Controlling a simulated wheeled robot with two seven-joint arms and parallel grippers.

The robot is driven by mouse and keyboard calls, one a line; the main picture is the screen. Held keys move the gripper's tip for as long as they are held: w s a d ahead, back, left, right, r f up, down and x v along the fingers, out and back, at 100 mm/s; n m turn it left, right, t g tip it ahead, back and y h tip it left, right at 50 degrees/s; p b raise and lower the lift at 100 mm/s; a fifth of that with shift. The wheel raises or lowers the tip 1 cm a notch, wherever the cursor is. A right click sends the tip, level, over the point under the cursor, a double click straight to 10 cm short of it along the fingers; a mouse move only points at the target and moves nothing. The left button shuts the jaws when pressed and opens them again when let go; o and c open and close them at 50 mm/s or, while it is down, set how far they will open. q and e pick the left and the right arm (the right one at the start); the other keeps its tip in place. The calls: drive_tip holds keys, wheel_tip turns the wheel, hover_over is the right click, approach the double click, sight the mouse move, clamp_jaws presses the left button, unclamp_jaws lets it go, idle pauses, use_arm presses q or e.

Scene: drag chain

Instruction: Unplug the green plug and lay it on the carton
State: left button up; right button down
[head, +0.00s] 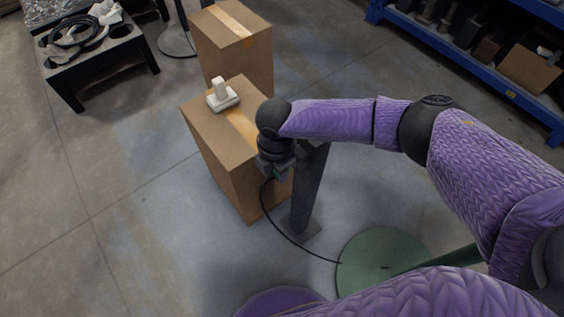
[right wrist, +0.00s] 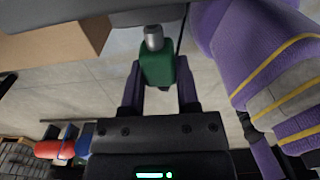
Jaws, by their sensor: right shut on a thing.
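My right gripper (head: 275,168) is over the near edge of the front carton (head: 232,165), beside a dark post (head: 309,190). In the right wrist view, its two purple fingers (right wrist: 160,85) are shut on the sides of the green plug (right wrist: 157,68). The plug's bare metal end (right wrist: 153,37) shows in front of a grey surface; I cannot tell if they touch. In the head view the plug is mostly hidden by the gripper. The carton is closed and taped. A white block-shaped object (head: 222,97) stands on its far part. My left gripper is not in view.
A black cable (head: 290,238) runs from near my right gripper to a round green base (head: 380,258). A second carton (head: 234,48) stands behind the first. A black table (head: 90,55) with cables is at upper left. Blue shelving (head: 470,62) is at upper right. Left floor is clear.

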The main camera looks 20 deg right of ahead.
drive_tip(key=shift+s+a, duration=0.1)
drive_tip(key=shift+a, duration=0.1)
drive_tip(key=shift+s+a+p, duration=0.2)
drive_tip(key=shift+s+a, duration=0.1)
drive_tip(key=shift+a, duration=0.5)
drive_tip(key=shift+s+a+p, duration=0.15)
drive_tip(key=shift+s+a, duration=0.1)
drive_tip(key=shift+a, duration=0.5)
drive_tip(key=shift+s+a+p, duration=0.2)
drive_tip(key=shift+s+a, duration=0.1)
drive_tip(key=shift+a, duration=0.5)
